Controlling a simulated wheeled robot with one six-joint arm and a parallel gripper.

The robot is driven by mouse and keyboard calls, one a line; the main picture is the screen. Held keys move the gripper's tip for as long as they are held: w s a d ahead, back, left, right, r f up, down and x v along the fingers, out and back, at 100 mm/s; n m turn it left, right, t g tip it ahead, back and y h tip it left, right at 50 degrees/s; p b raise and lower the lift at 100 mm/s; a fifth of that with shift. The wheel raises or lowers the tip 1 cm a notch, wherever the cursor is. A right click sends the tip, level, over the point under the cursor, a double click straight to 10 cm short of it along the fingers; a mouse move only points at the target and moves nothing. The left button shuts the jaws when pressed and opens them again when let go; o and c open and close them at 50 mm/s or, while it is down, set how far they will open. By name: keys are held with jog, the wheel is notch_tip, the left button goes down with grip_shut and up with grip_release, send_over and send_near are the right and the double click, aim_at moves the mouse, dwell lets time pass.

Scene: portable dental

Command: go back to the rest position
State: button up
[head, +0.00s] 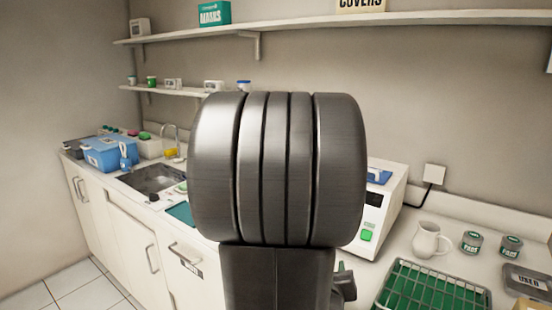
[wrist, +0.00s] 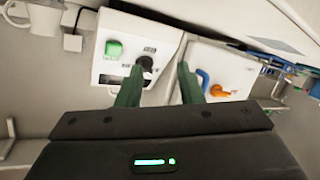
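My gripper (wrist: 160,88) shows in the wrist view with its two green fingers apart and nothing between them. Beyond the fingers in that view is a white machine with a green button (wrist: 114,48) and a dark knob. In the head view my own arm fills the middle and hides what lies behind it. My gripper's fingers cannot be made out there.
A white machine (head: 398,190) stands on the counter right of my arm. A white jug (head: 428,238), two small jars and a green-lined wire tray (head: 481,291) stand at the right. A sink (head: 152,178) and blue box (head: 105,157) are at the left. Shelves (head: 330,24) run above.

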jog(key=shift+s+a+f+m+g, duration=0.3)
jog(key=shift+f+g, duration=0.1)
jog(key=shift+f, duration=0.1)
jog(key=shift+r, duration=0.1)
